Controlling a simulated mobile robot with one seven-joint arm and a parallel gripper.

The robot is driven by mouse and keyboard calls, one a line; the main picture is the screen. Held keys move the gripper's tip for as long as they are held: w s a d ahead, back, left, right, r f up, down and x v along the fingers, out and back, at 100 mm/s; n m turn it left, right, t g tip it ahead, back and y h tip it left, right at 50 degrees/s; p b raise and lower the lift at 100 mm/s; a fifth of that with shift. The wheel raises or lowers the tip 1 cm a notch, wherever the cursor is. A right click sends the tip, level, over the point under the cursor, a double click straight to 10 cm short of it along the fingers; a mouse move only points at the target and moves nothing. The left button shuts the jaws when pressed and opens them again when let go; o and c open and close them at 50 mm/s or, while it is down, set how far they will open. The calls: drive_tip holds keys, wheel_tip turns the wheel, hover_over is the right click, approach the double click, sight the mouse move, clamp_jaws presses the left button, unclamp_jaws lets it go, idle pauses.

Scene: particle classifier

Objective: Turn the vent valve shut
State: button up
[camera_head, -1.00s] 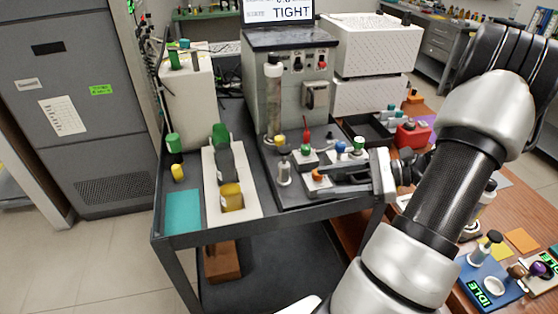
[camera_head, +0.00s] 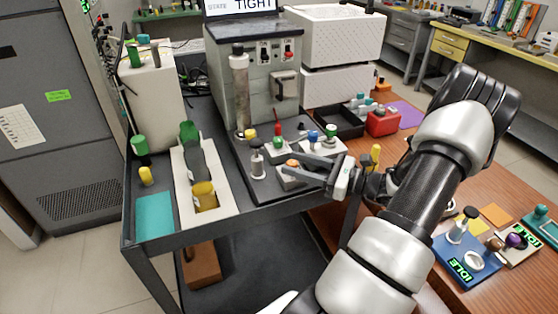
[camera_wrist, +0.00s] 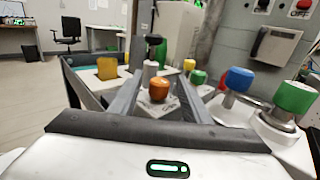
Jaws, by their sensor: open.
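The apparatus (camera_head: 258,85) on the black cart carries several coloured knobs on its low front deck. An orange knob (camera_head: 291,164) sits on a pale block at the deck's front; it also shows in the wrist view (camera_wrist: 159,89). No label tells me which knob is the vent valve. My gripper (camera_head: 284,165) reaches in from the right, low over the deck. In the wrist view its open fingers (camera_wrist: 158,78) lie to either side of the orange knob, with gaps visible. Whether they touch its block is unclear. A screen (camera_head: 240,6) above the apparatus reads "TIGHT".
Green (camera_head: 281,142) and blue (camera_head: 313,135) knobs and a black-topped metal post (camera_head: 257,160) stand close around my gripper. A white tray (camera_head: 222,215) with bottles lies left. A black bin (camera_head: 338,120) and red box (camera_head: 383,122) are behind right.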

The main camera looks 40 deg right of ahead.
sight(279, 168)
drive_tip(key=shift+x, duration=2.8)
drive_tip(key=c, duration=1)
drive_tip(key=shift+c, duration=0.2)
